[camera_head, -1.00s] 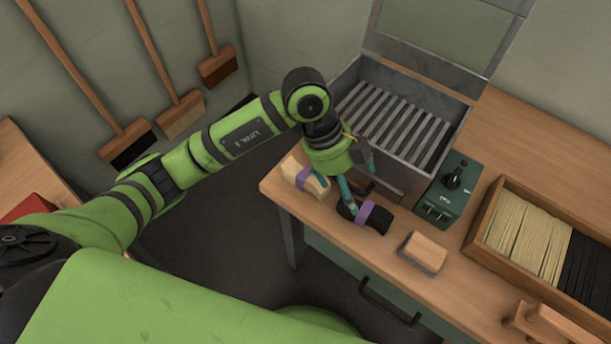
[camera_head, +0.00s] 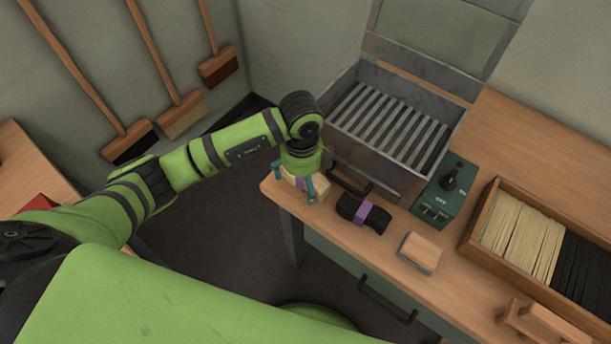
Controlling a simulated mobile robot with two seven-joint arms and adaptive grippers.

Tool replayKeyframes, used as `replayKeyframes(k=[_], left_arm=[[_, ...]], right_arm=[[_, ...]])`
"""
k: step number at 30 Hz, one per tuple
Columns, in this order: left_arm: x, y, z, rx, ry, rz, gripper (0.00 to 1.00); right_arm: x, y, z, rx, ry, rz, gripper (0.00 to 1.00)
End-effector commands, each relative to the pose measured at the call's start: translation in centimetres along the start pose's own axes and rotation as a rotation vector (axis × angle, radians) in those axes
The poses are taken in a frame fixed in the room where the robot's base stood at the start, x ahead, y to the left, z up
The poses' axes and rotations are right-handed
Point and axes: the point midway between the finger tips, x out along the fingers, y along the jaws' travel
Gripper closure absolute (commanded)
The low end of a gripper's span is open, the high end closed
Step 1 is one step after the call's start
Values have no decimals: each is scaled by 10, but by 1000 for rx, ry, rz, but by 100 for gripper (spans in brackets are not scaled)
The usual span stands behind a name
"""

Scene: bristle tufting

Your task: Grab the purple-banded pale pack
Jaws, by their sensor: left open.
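The pale pack (camera_head: 320,190) with a purple band lies at the bench's left front corner. My left gripper (camera_head: 295,190) is open directly over it, with one teal finger on each side of the pack. The gripper and wrist hide much of the pack, and I cannot tell whether the fingers touch it. A black pack (camera_head: 362,214) with a purple band lies to the right on the bench, apart from the gripper. My right gripper is not in view.
A metal slatted box (camera_head: 392,125) with a raised lid stands behind the packs. A green control box (camera_head: 444,195), a small wooden block (camera_head: 421,252) and a wooden tray (camera_head: 476,217) of pale and black bristles sit to the right. Brooms hang on the left wall.

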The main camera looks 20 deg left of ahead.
Motion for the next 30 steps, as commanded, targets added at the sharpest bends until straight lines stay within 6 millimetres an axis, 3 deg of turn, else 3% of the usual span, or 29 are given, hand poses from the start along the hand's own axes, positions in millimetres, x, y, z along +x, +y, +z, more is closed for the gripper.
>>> replayKeyframes(k=[3,8,20,30], left_arm=[[0,0,0,1,1,0,3],[0,0,0,1,1,0,66],[-5,-1,-1,1,2,-1,66],[-67,-2,0,3,1,-5,66]], right_arm=[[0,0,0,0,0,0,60],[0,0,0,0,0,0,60],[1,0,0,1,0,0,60],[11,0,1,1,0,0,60]])
